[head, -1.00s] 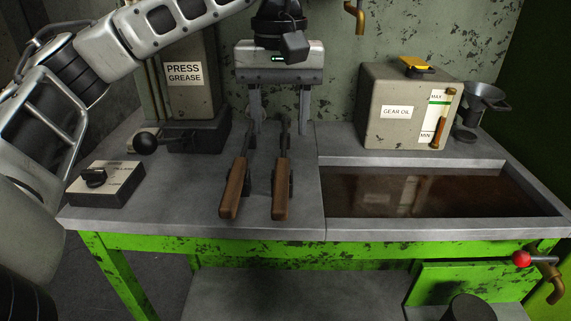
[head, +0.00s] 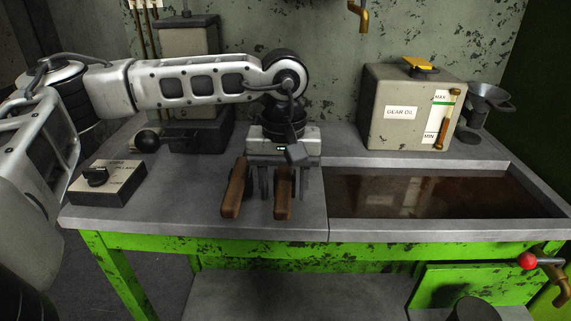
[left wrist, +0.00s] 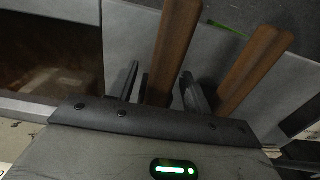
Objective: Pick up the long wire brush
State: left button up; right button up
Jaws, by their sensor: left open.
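Two wire brushes with wooden handles lie side by side on the bench, the left one (head: 233,190) and the right one (head: 284,205). Their far ends are hidden behind my left gripper, so I cannot tell which is longer. My left gripper (head: 282,186) is open and low over the right brush, its fingers on either side of the handle. In the left wrist view, that handle (left wrist: 172,45) runs between the two fingers (left wrist: 158,75), with the other brush's handle (left wrist: 255,62) to the right. My right gripper is not in view.
A switch box (head: 107,182) stands at the bench's left, and a grease press (head: 190,95) at the back left. An oil-filled trough (head: 420,222) is right of the brushes. A gear oil box (head: 400,105) and a funnel (head: 488,100) stand behind it.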

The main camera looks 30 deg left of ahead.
pick_arm(q)
grip_shut()
